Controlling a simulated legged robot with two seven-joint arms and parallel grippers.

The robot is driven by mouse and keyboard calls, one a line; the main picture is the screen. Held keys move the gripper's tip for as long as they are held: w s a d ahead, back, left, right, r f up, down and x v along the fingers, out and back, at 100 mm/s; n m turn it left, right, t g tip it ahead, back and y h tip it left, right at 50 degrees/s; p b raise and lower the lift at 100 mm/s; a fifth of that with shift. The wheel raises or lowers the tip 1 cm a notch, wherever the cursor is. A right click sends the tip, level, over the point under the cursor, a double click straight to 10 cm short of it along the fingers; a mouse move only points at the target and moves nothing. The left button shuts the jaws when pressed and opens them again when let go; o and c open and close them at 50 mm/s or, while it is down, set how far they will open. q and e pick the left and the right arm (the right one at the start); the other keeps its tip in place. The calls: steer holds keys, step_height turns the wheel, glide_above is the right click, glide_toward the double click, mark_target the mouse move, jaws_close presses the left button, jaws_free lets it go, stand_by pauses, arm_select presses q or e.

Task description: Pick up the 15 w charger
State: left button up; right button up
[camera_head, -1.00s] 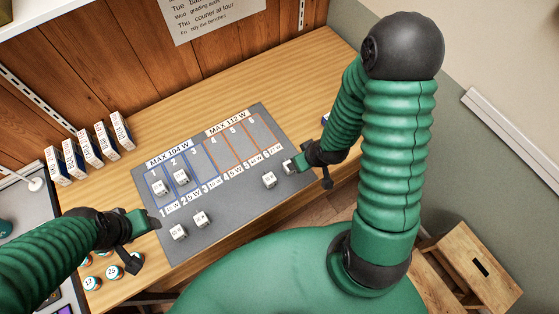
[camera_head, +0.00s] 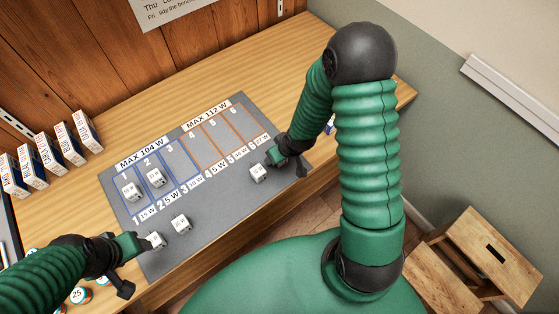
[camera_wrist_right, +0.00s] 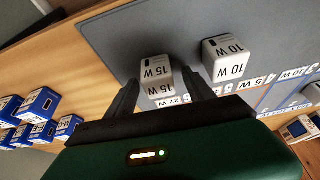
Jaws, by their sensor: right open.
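The 15 W charger (camera_wrist_right: 158,78) is a white block on the grey mat (camera_head: 215,200). In the right wrist view it stands between the two dark fingers of my right gripper (camera_wrist_right: 160,82). The fingers are open, with the charger unclamped. In the head view my right gripper (camera_head: 273,159) is low over the mat's right end and seems to hide this charger. The 10 W charger (camera_wrist_right: 222,58) stands just outside the right finger; it seems to be the white block (camera_head: 259,173) beside the gripper in the head view. My left gripper (camera_head: 143,244) is at the mat's left front; its jaw opening is unclear.
Two white blocks (camera_head: 131,190) (camera_head: 156,177) stand in the blue-lined slots, and two more (camera_head: 155,240) (camera_head: 181,223) on the mat's front left. Several blue-white boxes (camera_head: 48,155) line the back left. Other blue boxes (camera_wrist_right: 40,104) lie beyond the mat. The orange-lined slots look empty.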

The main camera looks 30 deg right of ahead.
steer(key=shift+a+r, duration=0.15)
steer(key=shift+r, duration=0.05)
steer(key=shift+c, duration=1)
steer(key=shift+s+d, duration=0.15)
steer(key=shift+d, duration=0.1)
steer(key=c, duration=1)
steer(key=shift+a, duration=0.1)
jaws_close()
